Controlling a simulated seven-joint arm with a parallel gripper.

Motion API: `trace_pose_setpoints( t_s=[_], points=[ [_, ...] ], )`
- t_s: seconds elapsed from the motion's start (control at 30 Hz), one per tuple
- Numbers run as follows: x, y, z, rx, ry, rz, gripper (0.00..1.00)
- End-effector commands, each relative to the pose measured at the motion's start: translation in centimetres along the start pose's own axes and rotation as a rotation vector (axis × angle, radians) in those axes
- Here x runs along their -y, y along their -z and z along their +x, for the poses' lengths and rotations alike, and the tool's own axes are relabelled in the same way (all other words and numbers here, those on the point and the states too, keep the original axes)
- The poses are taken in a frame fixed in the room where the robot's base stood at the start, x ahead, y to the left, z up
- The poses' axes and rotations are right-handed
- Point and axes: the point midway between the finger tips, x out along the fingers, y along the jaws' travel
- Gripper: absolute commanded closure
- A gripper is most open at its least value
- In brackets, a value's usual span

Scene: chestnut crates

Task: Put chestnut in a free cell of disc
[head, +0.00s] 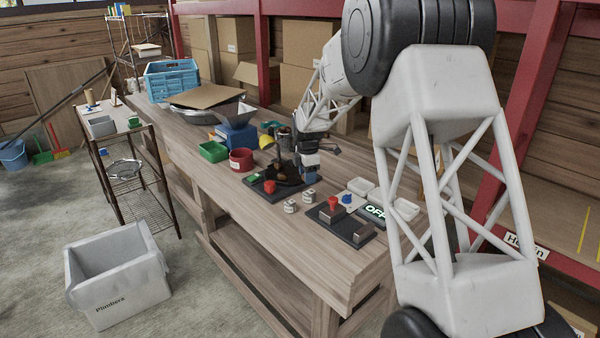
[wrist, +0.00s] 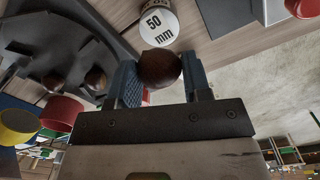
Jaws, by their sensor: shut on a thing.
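My gripper (wrist: 160,80) is shut on a chestnut (wrist: 160,68), a round brown ball between its two blue fingers. In the head view my gripper (head: 309,167) is low over the workbench, at the right of a dark board; the held chestnut cannot be made out there. The dark grey disc (wrist: 45,38) is at the left of the wrist view, apart from the held chestnut. Brown chestnuts (wrist: 95,79) show near its edge. Part of the disc is out of frame, so I cannot tell which cells are free.
A white-topped piece marked 50 mm (wrist: 157,24) is close beyond the held chestnut. A red pot (head: 241,160), a green tray (head: 213,152) and a yellow cup (head: 266,142) stand behind the board. The bench's front left is clear.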

Motion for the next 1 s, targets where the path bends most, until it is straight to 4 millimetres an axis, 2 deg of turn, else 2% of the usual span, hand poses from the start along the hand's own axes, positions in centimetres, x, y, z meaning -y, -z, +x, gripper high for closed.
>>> trace_pose_setpoints(
  t_s=[0.37, 1.0],
  points=[
    [-1.0, -0.2, 0.1, 0.000, 0.000, 0.000, 0.78],
    [-8.2, -1.3, 1.0, 0.000, 0.001, 0.000, 0.78]
  ],
)
